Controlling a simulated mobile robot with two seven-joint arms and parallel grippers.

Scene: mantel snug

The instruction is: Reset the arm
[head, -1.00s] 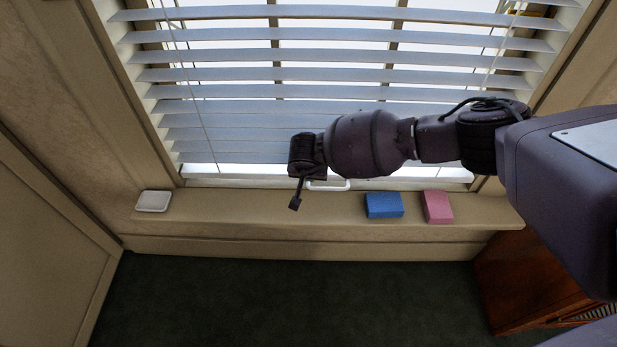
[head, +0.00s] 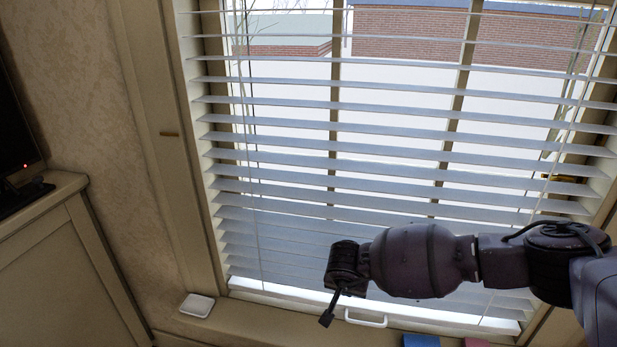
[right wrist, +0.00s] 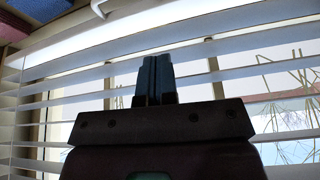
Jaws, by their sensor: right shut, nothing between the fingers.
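My right arm comes in from the right in the head view, and its gripper (head: 328,318) hangs in front of the lower blinds, above the window sill. In the right wrist view the two fingers (right wrist: 154,80) are together with nothing between them, in front of the blind slats. My left gripper is in neither view.
White blinds (head: 380,155) cover the window, with a white handle (head: 366,319) at the bottom. A white square dish (head: 197,305) sits on the sill at left. A blue block (head: 421,341) and a pink block (head: 476,343) are cut off by the lower edge. A cabinet (head: 70,270) stands at left.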

